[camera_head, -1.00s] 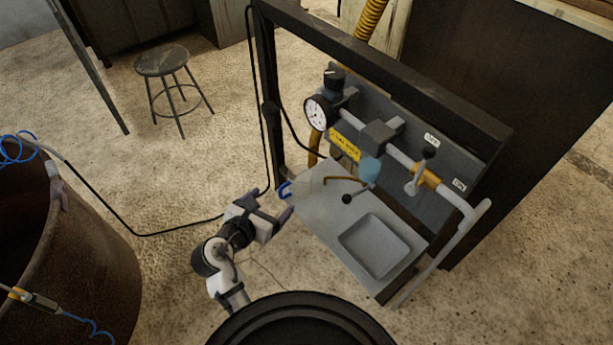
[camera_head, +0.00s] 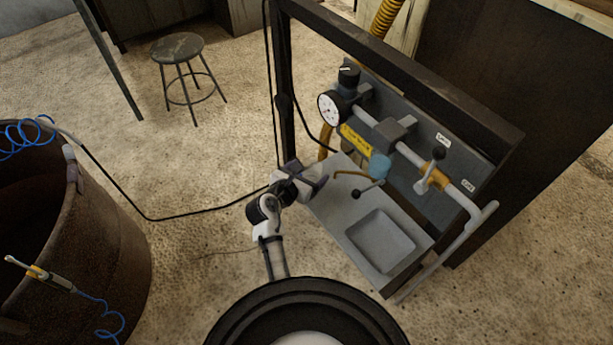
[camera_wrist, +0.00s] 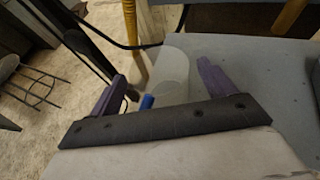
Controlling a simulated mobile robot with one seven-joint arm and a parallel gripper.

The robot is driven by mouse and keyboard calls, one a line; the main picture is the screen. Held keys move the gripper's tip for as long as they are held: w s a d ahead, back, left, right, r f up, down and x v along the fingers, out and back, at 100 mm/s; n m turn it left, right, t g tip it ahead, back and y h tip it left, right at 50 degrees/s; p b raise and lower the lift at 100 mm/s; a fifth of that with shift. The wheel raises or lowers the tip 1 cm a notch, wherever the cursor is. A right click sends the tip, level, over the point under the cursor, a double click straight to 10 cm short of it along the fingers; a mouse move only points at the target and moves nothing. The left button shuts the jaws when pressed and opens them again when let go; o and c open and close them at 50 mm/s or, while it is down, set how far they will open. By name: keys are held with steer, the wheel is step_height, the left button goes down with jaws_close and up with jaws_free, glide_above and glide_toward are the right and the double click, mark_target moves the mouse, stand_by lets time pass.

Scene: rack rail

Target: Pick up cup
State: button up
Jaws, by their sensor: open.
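The cup (camera_wrist: 172,72) is translucent and pale, with a blue handle (camera_wrist: 147,102). In the wrist view it stands on the grey shelf (camera_wrist: 255,75), near the shelf's left edge. My gripper (camera_wrist: 162,72) is open, with one purple finger on each side of the cup in that view. I cannot tell whether either finger touches it. In the head view my gripper (camera_head: 313,174) is at the shelf's left end and hides the cup.
A grey tray (camera_head: 380,242) lies on the shelf. Behind stand a gauge (camera_head: 329,109), a pipe with a yellow valve (camera_head: 432,179) and a light-blue piece (camera_head: 380,165). A dark frame post (camera_head: 284,100) rises near my gripper. A rusty barrel (camera_head: 110,240) stands left.

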steer(key=shift+w+d+f, duration=0.1)
steer(key=shift+w+d, duration=0.1)
steer(key=shift+w, duration=0.05)
steer(key=c, duration=1.1)
